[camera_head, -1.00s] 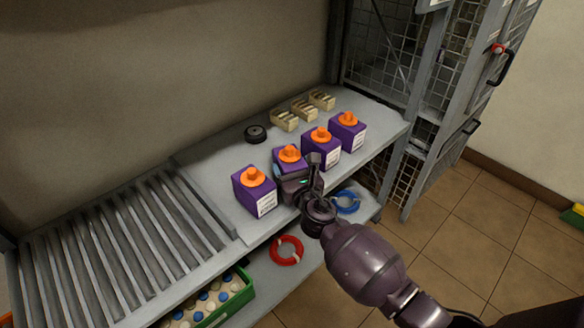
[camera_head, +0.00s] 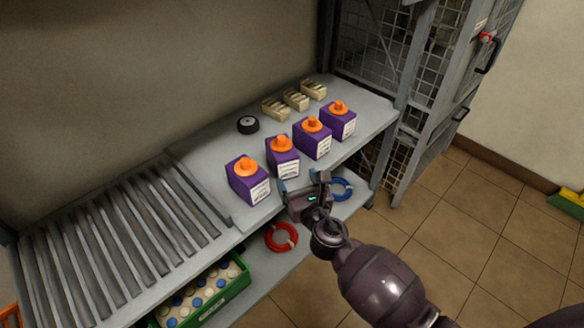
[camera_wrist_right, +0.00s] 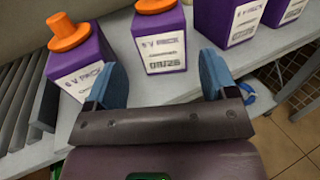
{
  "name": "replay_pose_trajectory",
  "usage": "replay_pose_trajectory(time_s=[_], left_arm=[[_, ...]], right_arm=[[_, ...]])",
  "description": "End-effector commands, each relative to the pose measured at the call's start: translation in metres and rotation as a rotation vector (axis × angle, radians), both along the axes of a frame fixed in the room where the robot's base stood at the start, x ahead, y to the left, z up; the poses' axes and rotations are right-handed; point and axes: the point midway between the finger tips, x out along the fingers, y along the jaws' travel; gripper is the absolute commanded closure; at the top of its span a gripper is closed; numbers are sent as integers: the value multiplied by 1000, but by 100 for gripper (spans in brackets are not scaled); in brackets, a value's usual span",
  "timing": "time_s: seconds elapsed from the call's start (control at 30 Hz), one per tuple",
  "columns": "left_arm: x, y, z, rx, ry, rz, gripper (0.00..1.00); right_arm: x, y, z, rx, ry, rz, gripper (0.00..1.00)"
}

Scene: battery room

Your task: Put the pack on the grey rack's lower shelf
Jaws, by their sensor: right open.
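Several purple packs with orange caps and white labels stand upright in a row on the grey bench top (camera_head: 205,142): a left one (camera_head: 247,182), a second (camera_head: 283,160), a third (camera_head: 312,140) and a right one (camera_head: 338,121). My right gripper (camera_head: 304,184) is open and empty just in front of the bench edge, nearest the second pack. In the wrist view, the blue fingertips of the right gripper (camera_wrist_right: 160,80) stand apart, with the second pack (camera_wrist_right: 160,40) beyond and between them, not gripped. A grey frame with mesh panels (camera_head: 385,60) stands at the right; its shelves are unclear.
A red coil (camera_head: 281,237), a blue coil (camera_head: 341,189) and a green crate of bottles (camera_head: 230,290) are on the bench's lower shelf (camera_head: 258,275). Rollers (camera_head: 110,240) lie left. A black disc (camera_head: 248,125) and small tan trays (camera_head: 296,100) sit behind the packs.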

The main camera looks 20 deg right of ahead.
Motion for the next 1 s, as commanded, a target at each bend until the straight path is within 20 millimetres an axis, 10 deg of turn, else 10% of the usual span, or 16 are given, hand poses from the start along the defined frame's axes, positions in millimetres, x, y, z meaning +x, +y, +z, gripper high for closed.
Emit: replay_pose_trajectory(time_s=[0.83, 1.0], left_arm=[[-3, 1, 0, -2, 7, 4, 100], [7, 1, 18, -8, -33, 10, 100]], right_arm=[[-27, 1, 0, 1, 0, 0, 21], [-18, 1, 39, 1, -49, 0, 21]])
